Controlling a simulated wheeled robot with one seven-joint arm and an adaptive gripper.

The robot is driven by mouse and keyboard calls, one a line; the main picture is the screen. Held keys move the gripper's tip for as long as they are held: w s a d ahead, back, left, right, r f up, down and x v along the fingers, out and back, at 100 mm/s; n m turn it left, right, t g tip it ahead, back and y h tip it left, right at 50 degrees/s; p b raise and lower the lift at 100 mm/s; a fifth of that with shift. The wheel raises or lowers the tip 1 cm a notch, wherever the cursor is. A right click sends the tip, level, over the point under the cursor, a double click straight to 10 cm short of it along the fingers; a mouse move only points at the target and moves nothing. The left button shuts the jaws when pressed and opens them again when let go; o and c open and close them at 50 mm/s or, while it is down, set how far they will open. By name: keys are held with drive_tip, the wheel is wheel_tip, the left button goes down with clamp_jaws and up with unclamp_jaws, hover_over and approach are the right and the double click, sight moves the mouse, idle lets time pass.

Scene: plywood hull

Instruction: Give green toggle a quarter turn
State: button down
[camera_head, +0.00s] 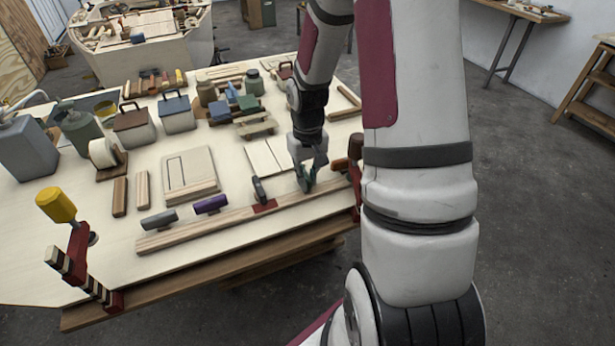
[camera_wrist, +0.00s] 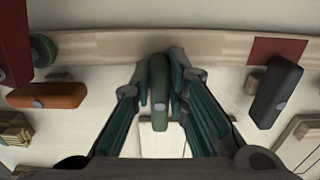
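The green toggle (camera_wrist: 159,92) is a rounded bar with a pale pivot dot. In the wrist view its long side lies across the long wooden strip (camera_wrist: 110,48), with its far end over the strip. My gripper (camera_wrist: 160,85) has one dark green finger on each long side of the toggle, close against it, and looks shut on it. In the head view my gripper (camera_head: 306,178) points down at the strip's right part, and the toggle is mostly hidden by the fingers.
An orange toggle (camera_wrist: 47,95) is to the left and a dark grey toggle (camera_wrist: 278,92) by a red patch (camera_wrist: 277,50) to the right in the wrist view. A red clamp (camera_head: 355,165) stands right of my gripper.

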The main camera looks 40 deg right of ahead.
drive_tip(key=shift+m, duration=0.3)
drive_tip(key=m, duration=0.2)
drive_tip(key=m+b, duration=0.1)
drive_tip(key=shift+w+a+m, duration=0.25)
drive_tip(key=shift+a+m, duration=0.05)
drive_tip(key=shift+a, duration=0.1)
drive_tip(key=m, duration=0.4)
drive_tip(key=shift+w+a+b, duration=0.3)
drive_tip(key=shift+w, duration=0.05)
drive_tip(key=m, duration=0.3)
drive_tip(key=w+m, duration=0.1)
drive_tip(key=m, duration=0.1)
drive_tip(key=shift+a+m, duration=0.15)
drive_tip(key=shift+m, duration=0.25)
drive_tip(key=shift+w+m+p, duration=0.2)
drive_tip(key=shift+m, duration=0.7)
drive_tip(key=shift+w+m+p, duration=0.15)
drive_tip(key=shift+m+p, duration=0.05)
drive_tip(key=shift+m, duration=0.7)
drive_tip(key=c, duration=1.6)
unclamp_jaws()
drive_tip(key=shift+o, duration=0.2)
drive_tip(key=shift+r, duration=0.15)
